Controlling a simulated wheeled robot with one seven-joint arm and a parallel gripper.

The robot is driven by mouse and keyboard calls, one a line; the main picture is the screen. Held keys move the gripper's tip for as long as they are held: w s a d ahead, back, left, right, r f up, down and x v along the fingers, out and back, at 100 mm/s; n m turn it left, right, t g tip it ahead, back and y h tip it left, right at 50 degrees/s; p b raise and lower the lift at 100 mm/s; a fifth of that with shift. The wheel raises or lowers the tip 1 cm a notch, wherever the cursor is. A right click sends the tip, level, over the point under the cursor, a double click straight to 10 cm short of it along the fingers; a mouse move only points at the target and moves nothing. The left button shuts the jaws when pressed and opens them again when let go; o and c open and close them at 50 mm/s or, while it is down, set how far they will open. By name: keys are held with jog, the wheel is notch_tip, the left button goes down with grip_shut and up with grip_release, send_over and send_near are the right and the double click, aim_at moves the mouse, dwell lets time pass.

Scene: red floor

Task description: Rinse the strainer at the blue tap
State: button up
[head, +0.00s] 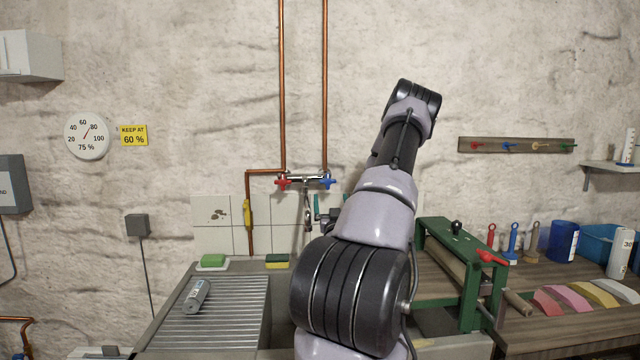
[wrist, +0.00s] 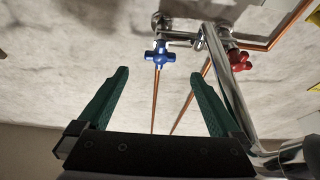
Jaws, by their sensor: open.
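The blue tap (head: 327,182) is a cross-shaped handle on the right end of the chrome wall mixer (head: 305,178). It also shows in the wrist view (wrist: 160,56), at the top, centred between my fingertips and apart from them. My gripper (wrist: 160,73) is open, with its two green fingers apart and nothing between them. In the head view my arm hides most of the gripper, just below the blue tap. I see no strainer in either view; my arm covers much of the sink area.
The red tap (head: 283,183) and the chrome spout (wrist: 228,85) are close beside my gripper. Copper pipes (head: 282,90) run up the wall. A ribbed draining board (head: 230,312) holds a grey cylinder (head: 196,295). A green-framed roller press (head: 468,285) stands right of my arm.

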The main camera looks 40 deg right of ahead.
aim_at(329, 184)
jog(key=x, duration=1)
jog(key=shift+w+r, duration=0.15)
jog(key=shift+r, duration=0.05)
jog(key=c, duration=1.3)
jog(key=n+y, duration=0.1)
jog(key=n, duration=0.2)
jog(key=n+t+y, duration=0.1)
jog(key=n+y, duration=0.1)
jog(key=n, duration=0.1)
jog(key=shift+n+t, duration=0.3)
jog(key=shift+n, duration=0.1)
jog(key=o, duration=1.3)
